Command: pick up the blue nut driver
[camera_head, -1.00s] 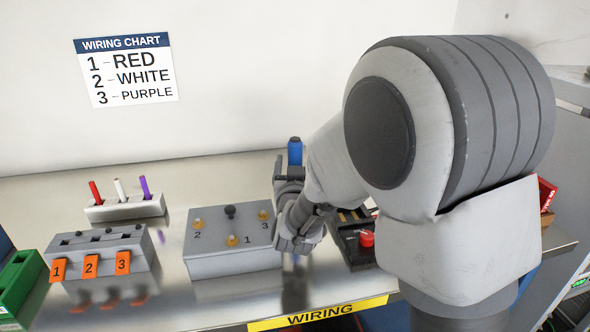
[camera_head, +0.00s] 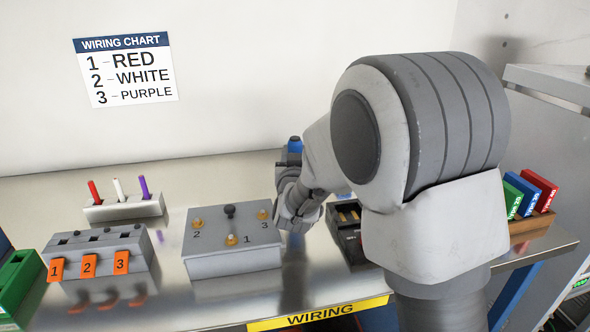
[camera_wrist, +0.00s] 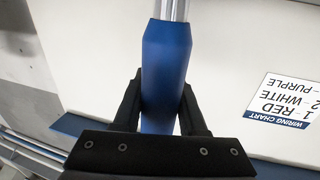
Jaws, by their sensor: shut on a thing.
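The blue nut driver shows its blue handle (camera_wrist: 166,70) between the two dark fingers of my gripper (camera_wrist: 162,110) in the wrist view. A metal shaft runs up from the handle out of the frame. My gripper is shut on the handle. In the head view the blue handle (camera_head: 295,146) sticks up above my gripper (camera_head: 285,172), which is just right of the grey box and above the bench. My arm hides the tool's lower part there.
A grey box with yellow knobs (camera_head: 232,258) stands left of my gripper. A grey block with orange tags (camera_head: 97,243) and a rack of coloured pegs (camera_head: 125,212) stand farther left. A black tray (camera_head: 349,240) lies at right, partly behind my arm. Coloured booklets (camera_head: 530,192) stand farther right.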

